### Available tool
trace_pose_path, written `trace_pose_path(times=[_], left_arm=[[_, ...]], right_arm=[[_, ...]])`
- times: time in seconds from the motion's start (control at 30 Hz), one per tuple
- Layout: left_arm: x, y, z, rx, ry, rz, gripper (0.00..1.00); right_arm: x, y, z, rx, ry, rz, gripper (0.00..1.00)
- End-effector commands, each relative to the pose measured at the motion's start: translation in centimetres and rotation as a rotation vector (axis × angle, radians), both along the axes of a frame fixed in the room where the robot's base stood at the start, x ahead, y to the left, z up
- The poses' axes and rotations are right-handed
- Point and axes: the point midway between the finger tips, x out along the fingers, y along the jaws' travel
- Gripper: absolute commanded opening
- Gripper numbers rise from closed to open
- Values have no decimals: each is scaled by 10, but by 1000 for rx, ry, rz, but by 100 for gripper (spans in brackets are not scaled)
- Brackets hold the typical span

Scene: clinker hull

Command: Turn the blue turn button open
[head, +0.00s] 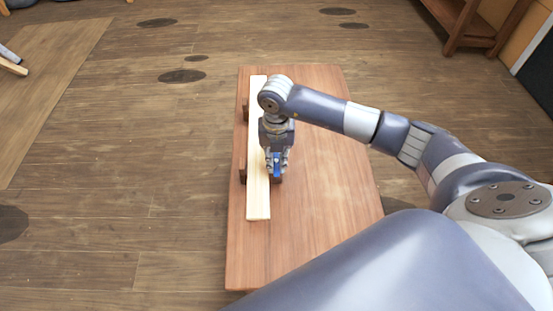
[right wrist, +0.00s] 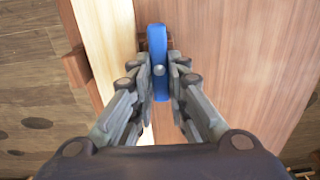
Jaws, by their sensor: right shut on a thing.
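The blue turn button (right wrist: 157,45) is a narrow blue bar with a round metal pin at its middle. In the right wrist view it points almost straight up the picture, beside the edge of a pale wooden plank (right wrist: 108,40). My right gripper (right wrist: 160,72) is shut on it, with a finger on each side near the pin. In the head view the right gripper (head: 276,165) hangs over the plank's right edge, and the blue turn button (head: 276,170) shows between its fingers. My left gripper is not in view.
The plank lies lengthwise along the left side of a reddish-brown wooden table (head: 320,200). Dark brown wooden blocks (head: 243,176) stick out at the plank's left edge. The table's right part is bare under my right arm.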

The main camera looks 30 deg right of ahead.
Motion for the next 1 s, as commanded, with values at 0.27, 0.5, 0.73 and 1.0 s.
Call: trace_pose_path(times=[0.27,0.5,0.73,1.0], left_arm=[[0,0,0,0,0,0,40],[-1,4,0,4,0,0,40],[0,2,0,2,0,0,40],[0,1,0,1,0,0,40]], right_arm=[[1,0,1,0,-2,-2,35],[1,0,3,1,-3,-1,35],[2,-1,39,0,-8,-1,35],[2,0,95,1,-7,-2,35]])
